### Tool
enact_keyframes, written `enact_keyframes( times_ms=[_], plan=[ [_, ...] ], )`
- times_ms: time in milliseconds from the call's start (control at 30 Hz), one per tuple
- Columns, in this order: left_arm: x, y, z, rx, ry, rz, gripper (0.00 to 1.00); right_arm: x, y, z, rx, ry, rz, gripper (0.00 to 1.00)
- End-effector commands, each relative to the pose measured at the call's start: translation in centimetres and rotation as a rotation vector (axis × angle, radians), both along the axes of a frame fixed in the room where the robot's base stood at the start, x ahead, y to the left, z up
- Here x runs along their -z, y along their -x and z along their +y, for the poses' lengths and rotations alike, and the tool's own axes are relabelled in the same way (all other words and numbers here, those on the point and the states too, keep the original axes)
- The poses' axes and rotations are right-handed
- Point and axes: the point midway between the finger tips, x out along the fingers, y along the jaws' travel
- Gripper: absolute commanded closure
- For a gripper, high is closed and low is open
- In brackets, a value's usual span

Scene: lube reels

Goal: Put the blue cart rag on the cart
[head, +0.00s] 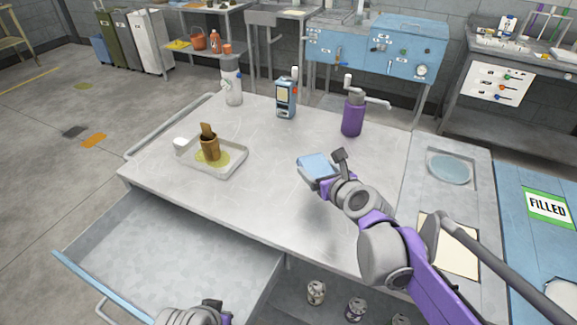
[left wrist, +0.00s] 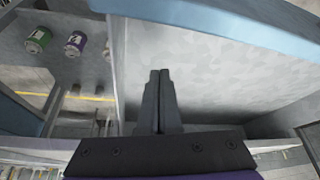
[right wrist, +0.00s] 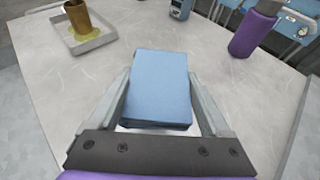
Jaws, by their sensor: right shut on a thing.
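The blue rag (head: 316,166) is a folded light-blue block. My right gripper (head: 327,176) is shut on it, with a finger along each side in the right wrist view, where the rag (right wrist: 160,88) fills the space between them. The rag is over the grey cart top (head: 268,150), right of its middle; whether it touches the surface I cannot tell. My left gripper (left wrist: 158,95) has its fingers together and empty, over the open drawer (head: 170,255) at the cart's front.
Cans (head: 316,292) sit on the lower shelf. The cart's middle is clear.

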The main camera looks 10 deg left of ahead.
Motion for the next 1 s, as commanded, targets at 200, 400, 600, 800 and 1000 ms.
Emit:
enact_keyframes(
  times_ms=[200,400,600,800,1000],
  plan=[
    [0.7,0.0,0.0,0.000,0.000,0.002,1.00,4.1,0.0,0.0,0.001,0.000,0.000,0.73],
    [0.9,0.0,0.0,0.000,0.000,0.003,1.00,5.7,0.0,0.0,0.001,0.000,0.000,0.73],
    [1.5,0.1,0.0,0.000,0.000,0.004,1.00,8.4,0.0,0.0,0.001,0.000,0.000,0.73],
    [1.6,0.1,0.0,0.000,0.000,0.005,1.00,9.1,0.0,0.0,0.001,0.000,0.000,0.73],
    [1.8,0.1,0.0,0.000,0.000,0.005,1.00,9.3,0.0,0.0,0.000,0.000,0.000,0.73]
  ],
)
